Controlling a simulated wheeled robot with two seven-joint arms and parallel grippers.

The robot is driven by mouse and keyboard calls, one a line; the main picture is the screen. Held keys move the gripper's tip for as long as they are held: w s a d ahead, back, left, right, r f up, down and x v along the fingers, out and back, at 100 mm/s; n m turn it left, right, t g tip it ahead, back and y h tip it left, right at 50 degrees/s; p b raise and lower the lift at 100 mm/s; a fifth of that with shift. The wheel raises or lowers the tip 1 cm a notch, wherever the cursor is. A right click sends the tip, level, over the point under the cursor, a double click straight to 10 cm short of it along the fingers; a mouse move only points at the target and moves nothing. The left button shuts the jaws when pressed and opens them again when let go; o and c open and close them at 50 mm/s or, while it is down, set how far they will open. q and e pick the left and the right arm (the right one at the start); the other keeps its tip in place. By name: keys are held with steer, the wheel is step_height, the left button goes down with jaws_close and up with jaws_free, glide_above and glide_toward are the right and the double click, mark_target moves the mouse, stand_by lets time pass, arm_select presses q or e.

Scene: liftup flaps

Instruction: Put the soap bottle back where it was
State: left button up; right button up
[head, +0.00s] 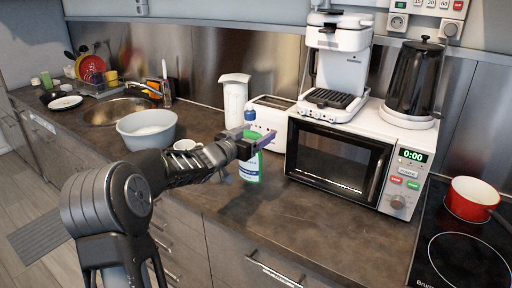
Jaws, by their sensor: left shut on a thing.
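The soap bottle (251,170) is green with a white label and a blue top. It is upright over the counter in front of the toaster, left of the microwave. My left gripper (260,143) is shut on the bottle's upper part and covers some of it. I cannot tell whether the bottle's base touches the counter. My right gripper is not in view.
The microwave (336,162) stands right of the bottle, with a coffee machine and a dark kettle (414,80) on top. A toaster (268,116) is behind it. A bowl (146,131) and a sink (112,111) are left. The front counter (290,215) is clear.

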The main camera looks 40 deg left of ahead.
arm_select(q)
steer(key=shift+f, duration=2.1)
steer(key=shift+f, duration=0.15)
steer(key=o, duration=2.1)
steer(key=shift+c, duration=0.2)
steer(key=s+b, duration=0.1)
steer(key=s, duration=1.1)
steer(key=shift+r, duration=0.4)
